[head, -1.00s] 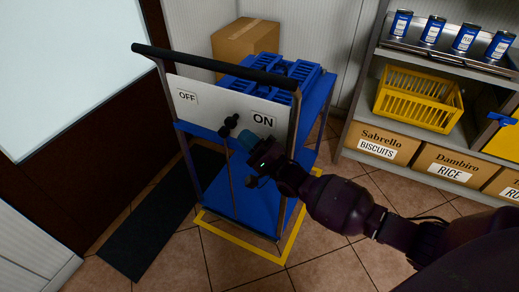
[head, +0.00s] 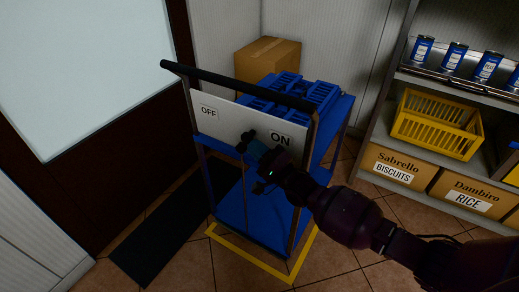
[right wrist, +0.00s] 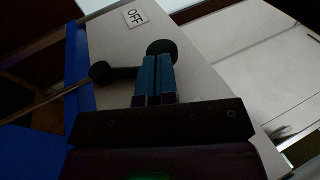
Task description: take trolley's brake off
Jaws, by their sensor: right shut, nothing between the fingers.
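The trolley (head: 258,211) is blue with a black push bar (head: 236,84) and a white panel (head: 226,123) lettered OFF at left and ON at right. A short black brake lever with two round ends (head: 243,143) sits on the panel between the labels, nearer ON in the head view. My left gripper is not in view.
Blue crates (head: 284,88) ride on the trolley's top. A yellow floor outline (head: 245,254) and a dark mat (head: 172,238) lie around and beside it. A cardboard box (head: 265,57) stands behind. A shelf with a yellow basket (head: 436,137) and cartons is at right.

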